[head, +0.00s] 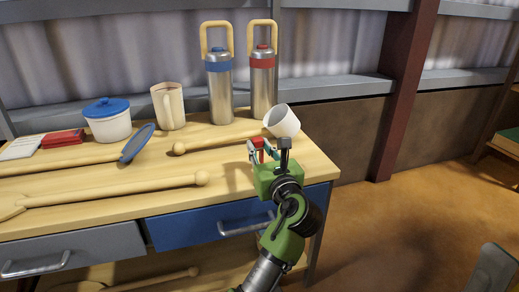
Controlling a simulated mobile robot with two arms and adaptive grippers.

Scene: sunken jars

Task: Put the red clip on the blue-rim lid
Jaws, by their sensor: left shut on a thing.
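My left gripper (268,152) is at the table's right front corner, shut on a small red piece, which looks like the red clip (260,144). The gripper's fingers partly cover the clip. A white pot (108,126) with a blue lid (105,106) stands at the back left. I cannot tell for sure which of these is the blue-rim lid. Both are well to the left of the gripper. My right gripper is not in view.
A tipped white cup (284,120) lies just behind the gripper. Flasks with blue (219,85) and red (263,85) bands and a cream mug (168,106) stand at the back. Long wooden utensils (110,190) lie across the table. A red box (63,138) is far left.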

